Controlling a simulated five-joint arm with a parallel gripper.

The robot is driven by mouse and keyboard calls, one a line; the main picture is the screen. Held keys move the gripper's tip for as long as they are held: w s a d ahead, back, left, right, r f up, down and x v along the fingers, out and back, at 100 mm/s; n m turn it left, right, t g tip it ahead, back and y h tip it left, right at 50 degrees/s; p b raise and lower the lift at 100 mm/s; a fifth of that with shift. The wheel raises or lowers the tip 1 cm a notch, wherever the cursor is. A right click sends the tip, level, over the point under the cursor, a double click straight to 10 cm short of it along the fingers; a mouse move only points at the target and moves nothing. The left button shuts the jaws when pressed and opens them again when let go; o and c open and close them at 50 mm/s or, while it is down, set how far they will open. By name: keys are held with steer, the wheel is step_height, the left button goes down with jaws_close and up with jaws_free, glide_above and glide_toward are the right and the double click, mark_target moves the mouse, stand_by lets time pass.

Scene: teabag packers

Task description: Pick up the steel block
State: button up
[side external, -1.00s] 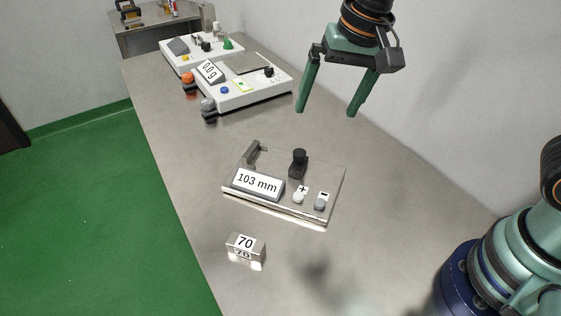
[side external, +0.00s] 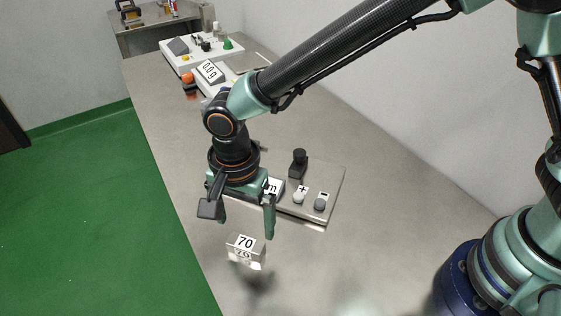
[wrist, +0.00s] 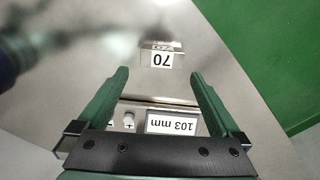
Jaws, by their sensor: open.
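The steel block (side external: 246,253) is a small shiny block with a white label reading 70. It sits on the steel bench (side external: 190,170) near its left edge, in front of the measuring device. My gripper (side external: 247,228) is open and empty, with its fingers pointing down, above and just behind the block. In the wrist view the block (wrist: 162,58) lies beyond the fingertips, roughly centred between the two green fingers of my gripper (wrist: 160,78). The block is apart from both fingers.
The measuring device (side external: 325,180), with a 103 mm display (wrist: 172,124), black knob and two buttons, stands just behind my gripper and is partly hidden by it. A white scale (side external: 203,84) stands farther back. The bench right of the block is clear.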

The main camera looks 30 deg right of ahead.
mark_target(245, 242)
steer(key=shift+a+f, duration=0.2)
steer(key=shift+f, duration=3.25)
steer(key=shift+c, duration=0.3)
jaws_close()
